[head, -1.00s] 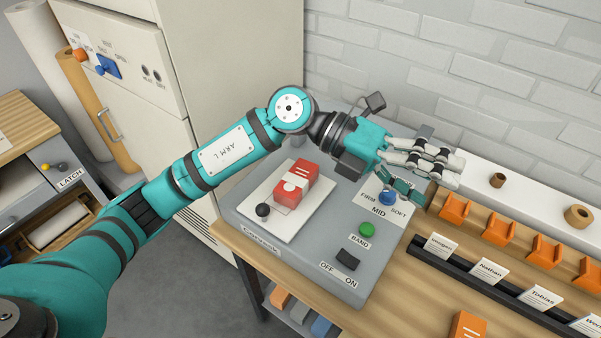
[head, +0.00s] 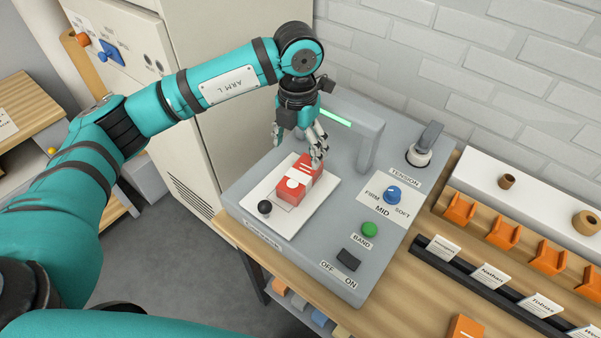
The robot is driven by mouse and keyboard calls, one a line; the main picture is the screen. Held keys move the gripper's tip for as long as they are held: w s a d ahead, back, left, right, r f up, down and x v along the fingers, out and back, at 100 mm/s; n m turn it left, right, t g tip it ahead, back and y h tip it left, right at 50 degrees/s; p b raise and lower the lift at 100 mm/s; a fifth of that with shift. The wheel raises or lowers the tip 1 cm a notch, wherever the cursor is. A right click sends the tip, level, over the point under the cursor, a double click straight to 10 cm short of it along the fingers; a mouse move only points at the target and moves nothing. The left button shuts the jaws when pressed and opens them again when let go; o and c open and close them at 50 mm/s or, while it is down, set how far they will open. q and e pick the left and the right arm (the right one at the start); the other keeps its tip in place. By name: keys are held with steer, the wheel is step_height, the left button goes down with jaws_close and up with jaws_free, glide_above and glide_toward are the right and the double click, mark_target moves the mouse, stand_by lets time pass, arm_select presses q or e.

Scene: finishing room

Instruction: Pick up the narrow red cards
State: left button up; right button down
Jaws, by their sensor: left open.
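The narrow red cards (head: 296,191) lie as a stack on the white plate (head: 262,223) of the grey banding machine. A white band runs around the stack, and a white round mark shows on its face. My left gripper (head: 299,149) is open and points down just behind the stack. One finger is close to the stack's far right end, and I cannot tell whether it touches. The other finger is apart from it, to the left. My right gripper is not in view.
The machine carries a black knob (head: 264,207), a blue tension dial (head: 392,195), a green button (head: 369,229) and a black switch (head: 349,259). Its grey arch stands behind the cards. Orange holders (head: 504,233) and a black rail of name cards (head: 490,276) are at the right.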

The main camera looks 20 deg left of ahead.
mark_target(299, 175)
arm_select(q)
step_height(299, 175, down, 4)
steer(key=shift+f+p, duration=0.1)
steer(key=shift+p, duration=0.3)
steer(key=shift+s+f+p, duration=0.1)
steer(key=shift+f+p, duration=0.1)
steer(key=shift+p, duration=0.1)
steer(key=f, duration=0.1)
steer(key=f+p, duration=0.1)
steer(key=f, duration=0.1)
steer(key=shift+s+d+f+p, duration=0.15)
steer(key=shift+s+f+p, duration=0.15)
steer(key=shift+p, duration=0.1)
steer(key=shift+w+f, duration=0.1)
steer(key=shift+f, duration=0.45)
steer(key=c, duration=1.4)
steer(key=shift+c, duration=0.8)
steer(key=shift+r, duration=0.15)
